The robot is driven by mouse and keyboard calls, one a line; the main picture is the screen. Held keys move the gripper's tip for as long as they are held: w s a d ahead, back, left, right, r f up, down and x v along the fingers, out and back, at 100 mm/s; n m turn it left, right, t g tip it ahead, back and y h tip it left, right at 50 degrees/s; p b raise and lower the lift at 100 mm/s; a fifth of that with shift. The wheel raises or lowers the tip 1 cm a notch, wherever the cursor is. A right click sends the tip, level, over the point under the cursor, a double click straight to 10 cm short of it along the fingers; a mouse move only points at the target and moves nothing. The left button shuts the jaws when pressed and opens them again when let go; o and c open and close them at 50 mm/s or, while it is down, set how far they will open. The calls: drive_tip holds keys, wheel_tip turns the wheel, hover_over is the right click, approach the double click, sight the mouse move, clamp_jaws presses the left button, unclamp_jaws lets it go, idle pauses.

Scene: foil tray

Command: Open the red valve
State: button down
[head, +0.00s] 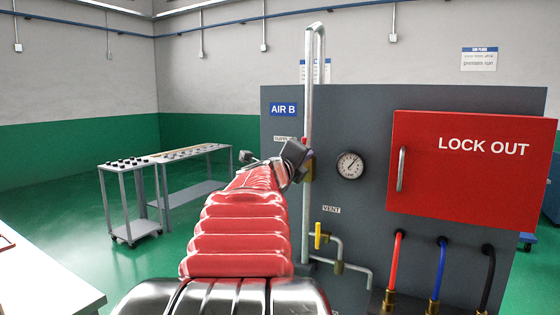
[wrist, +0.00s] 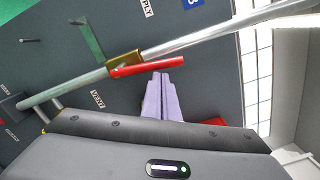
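The red valve handle (wrist: 148,67) sits on a brass valve body (wrist: 124,58) on a metal pipe (wrist: 210,38). In the wrist view the handle lies nearly along the pipe. My gripper (wrist: 160,76) shows lavender fingers close together, with nothing seen between them. Their tips are right beside the handle's lower edge; I cannot tell whether they touch it. In the head view my gripper (head: 297,160) is in front of the pipe, and it hides most of the valve. Only a bit of brass (head: 308,172) and red shows there.
A grey panel (head: 370,110) carries a gauge (head: 350,165), a red lock-out box (head: 460,165) and a yellow vent handle (head: 319,235) low beside the pipe. Red, blue and black hoses (head: 441,270) stand at lower right. Carts (head: 130,190) stand at left; floor around them is clear.

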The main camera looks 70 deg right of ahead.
drive_tip(key=shift+w+r, duration=0.3)
drive_tip(key=shift+w, duration=0.15)
drive_tip(key=shift+w+r, duration=0.15)
drive_tip(key=shift+w, duration=0.15)
drive_tip(key=shift+s, duration=0.1)
drive_tip(key=s+a, duration=0.3)
drive_tip(key=a, duration=0.8)
drive_tip(key=shift+f, duration=0.2)
idle(0.5)
